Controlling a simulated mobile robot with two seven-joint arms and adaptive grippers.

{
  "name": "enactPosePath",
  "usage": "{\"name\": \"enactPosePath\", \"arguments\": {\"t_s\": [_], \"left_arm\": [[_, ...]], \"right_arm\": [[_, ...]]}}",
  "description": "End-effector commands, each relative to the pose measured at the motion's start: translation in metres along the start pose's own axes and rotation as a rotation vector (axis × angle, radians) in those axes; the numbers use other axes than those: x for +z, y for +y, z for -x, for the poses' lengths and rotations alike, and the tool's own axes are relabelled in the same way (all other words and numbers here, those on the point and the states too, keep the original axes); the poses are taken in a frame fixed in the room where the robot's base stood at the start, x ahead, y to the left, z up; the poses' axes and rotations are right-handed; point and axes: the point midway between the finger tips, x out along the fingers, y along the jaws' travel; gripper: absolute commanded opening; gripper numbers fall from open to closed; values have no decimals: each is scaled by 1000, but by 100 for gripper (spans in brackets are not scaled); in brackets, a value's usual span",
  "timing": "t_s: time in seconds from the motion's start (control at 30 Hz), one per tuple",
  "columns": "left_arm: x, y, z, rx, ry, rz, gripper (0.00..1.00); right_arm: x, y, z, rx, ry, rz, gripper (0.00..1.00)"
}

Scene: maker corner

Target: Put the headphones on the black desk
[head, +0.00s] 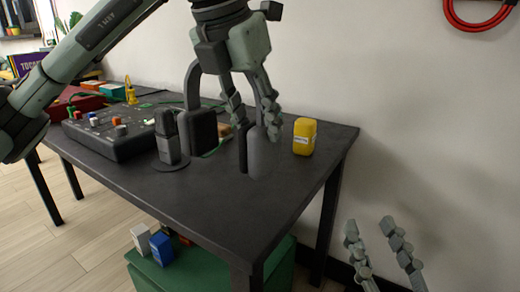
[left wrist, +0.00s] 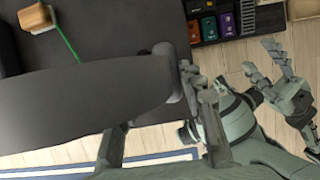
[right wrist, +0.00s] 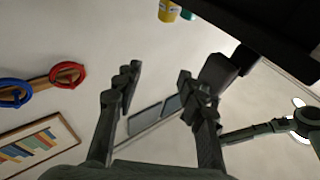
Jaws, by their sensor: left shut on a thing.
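The headphones (head: 203,132) are dark grey, with a curved band and two ear cups. They hang in my left gripper (head: 252,115), whose fingers are shut on them; the palm hides part of the band. The ear cups show over the right half of the black desk (head: 205,200); I cannot tell whether they touch it. In the left wrist view the headphones (left wrist: 85,105) fill the left as a large blurred grey shape. My right gripper (head: 385,245) is open and empty, low beyond the desk's right edge; its spread fingers show in the right wrist view (right wrist: 158,90).
A microphone (head: 168,142) stands left of the headphones, beside a mixer (head: 105,130). A yellow container (head: 304,136) stands close to their right. The desk's front strip is clear. A green box (head: 170,278) bearing small boxes is underneath. The wall is behind.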

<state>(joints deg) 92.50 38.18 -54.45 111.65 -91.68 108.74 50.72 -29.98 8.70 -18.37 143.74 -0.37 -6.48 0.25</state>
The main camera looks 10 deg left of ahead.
Motion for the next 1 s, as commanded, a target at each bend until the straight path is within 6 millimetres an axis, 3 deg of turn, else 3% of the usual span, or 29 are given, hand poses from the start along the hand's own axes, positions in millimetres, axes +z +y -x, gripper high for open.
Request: {"name": "enactPosePath", "arguments": {"t_s": [0.1,0.3,0.6,0.83,0.87,1.0], "left_arm": [[14,7,-20,-1,1,1,0],[24,12,-34,0,-1,-1,0],[10,14,-69,0,-1,-2,0],[10,14,-71,0,-2,-1,0],[9,14,-71,0,-1,-1,42],[9,14,-71,0,-1,-1,60]], "right_arm": [[-4,-2,0,-3,19,-4,40],[-7,-3,0,-4,33,-7,40],[-21,-4,0,-7,120,-13,40],[-24,-4,0,-7,128,-12,40],[-23,-4,0,-7,128,-12,40],[-23,-4,0,-7,127,-12,40]]}}
